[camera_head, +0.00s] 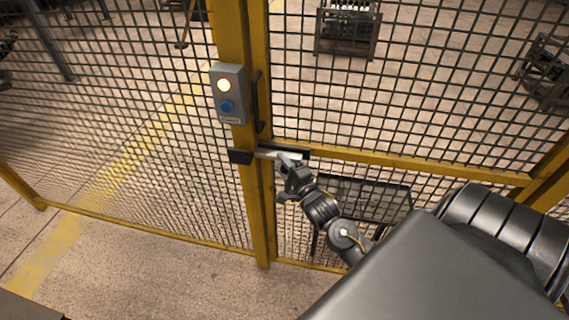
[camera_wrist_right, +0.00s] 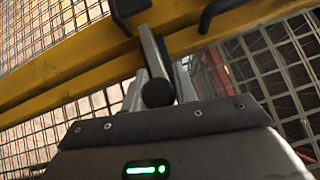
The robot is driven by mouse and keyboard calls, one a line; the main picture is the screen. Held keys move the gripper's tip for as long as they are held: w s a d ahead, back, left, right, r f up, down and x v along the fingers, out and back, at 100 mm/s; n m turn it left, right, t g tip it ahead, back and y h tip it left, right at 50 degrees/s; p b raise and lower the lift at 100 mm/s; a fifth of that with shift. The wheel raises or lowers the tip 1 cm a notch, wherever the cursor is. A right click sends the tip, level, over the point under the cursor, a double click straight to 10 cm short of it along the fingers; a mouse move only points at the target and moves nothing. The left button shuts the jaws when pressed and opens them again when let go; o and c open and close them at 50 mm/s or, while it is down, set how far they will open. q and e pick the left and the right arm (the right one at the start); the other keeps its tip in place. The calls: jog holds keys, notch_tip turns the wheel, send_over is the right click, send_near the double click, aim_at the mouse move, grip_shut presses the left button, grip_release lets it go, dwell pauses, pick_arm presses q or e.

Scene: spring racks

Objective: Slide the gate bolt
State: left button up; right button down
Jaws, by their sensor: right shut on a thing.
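The gate bolt is a silver bar (camera_head: 265,153) on the yellow gate frame. It spans between a dark block (camera_head: 240,157) on the post at left and a dark bracket (camera_head: 296,151) on the gate at right. My right gripper (camera_head: 287,169) is at the bolt, and its fingers partly hide it. In the right wrist view, the silver bar (camera_wrist_right: 148,48) runs up to a dark fitting, and a dark round knob (camera_wrist_right: 158,92) sits at my jaws. The right gripper is shut on the bolt's knob. My left gripper is out of view.
A grey box (camera_head: 229,93) with a lit lamp and a blue button is on the post. A dark pull handle (camera_head: 258,102) is beside it. Yellow-framed mesh fence (camera_head: 130,130) fills both sides. Racks with dark parts (camera_head: 347,28) stand behind the mesh.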

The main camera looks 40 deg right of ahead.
jog(key=c, duration=1.1)
grip_release()
jog(key=shift+d, duration=0.1)
jog(key=s+a+b, duration=0.1)
jog(key=s+b, duration=0.2)
jog(key=s, duration=0.7)
jog(key=shift+s+f, duration=0.35)
jog(key=shift+f, duration=0.05)
